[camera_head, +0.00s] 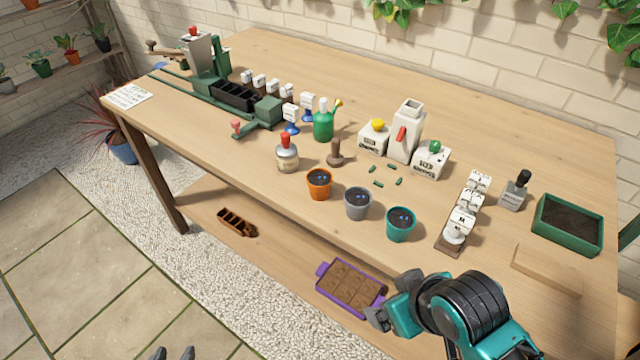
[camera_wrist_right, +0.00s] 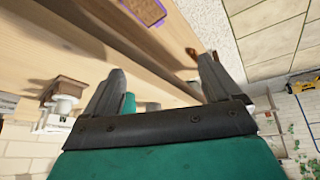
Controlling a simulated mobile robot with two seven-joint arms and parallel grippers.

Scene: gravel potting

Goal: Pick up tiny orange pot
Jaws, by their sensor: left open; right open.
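My right gripper (camera_head: 390,299) is open and empty off the front edge, below the teal pot. Its spread fingers (camera_wrist_right: 160,70) show in the right wrist view, where I cannot make out the orange pot.
Small green pieces (camera_head: 377,183) lie behind the grey pot. A purple tray (camera_head: 322,270) and a brown tray (camera_head: 236,222) lie on the lower shelf.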

